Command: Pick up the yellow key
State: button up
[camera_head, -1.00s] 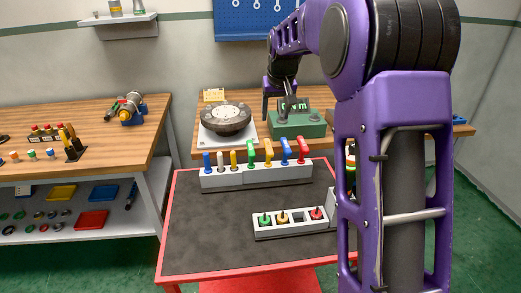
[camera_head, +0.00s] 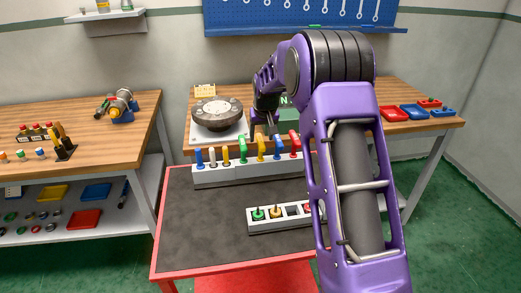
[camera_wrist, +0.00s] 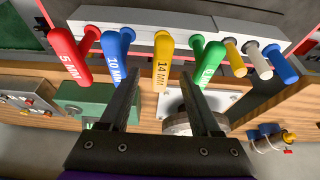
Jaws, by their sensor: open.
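The yellow key (camera_head: 261,146) is a T-handled key standing upright in the long pale rack (camera_head: 225,181), between a green key (camera_head: 243,148) and a blue key (camera_head: 277,148). In the wrist view the yellow key (camera_wrist: 162,62) is marked 14 MM and lies in line with the gap between my fingers. My gripper (camera_wrist: 160,76) is open and empty. In the head view my gripper (camera_head: 272,130) is just behind the rack, near the yellow and blue keys. Whether the fingertips touch the yellow key cannot be told.
The red key (camera_wrist: 70,58) is beyond the blue one. Blue, white and yellow straight-handled tools (camera_head: 212,156) fill the rack's left end. A smaller block (camera_head: 268,226) with coloured pegs is in front. A round grey device (camera_head: 217,112) and green vise are behind. The mat's left is clear.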

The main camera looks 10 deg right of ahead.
aim_at(261, 140)
jog(key=x, duration=0.3)
jog(key=shift+w+a+f, duration=0.1)
jog(key=shift+f, duration=0.05)
grip_shut()
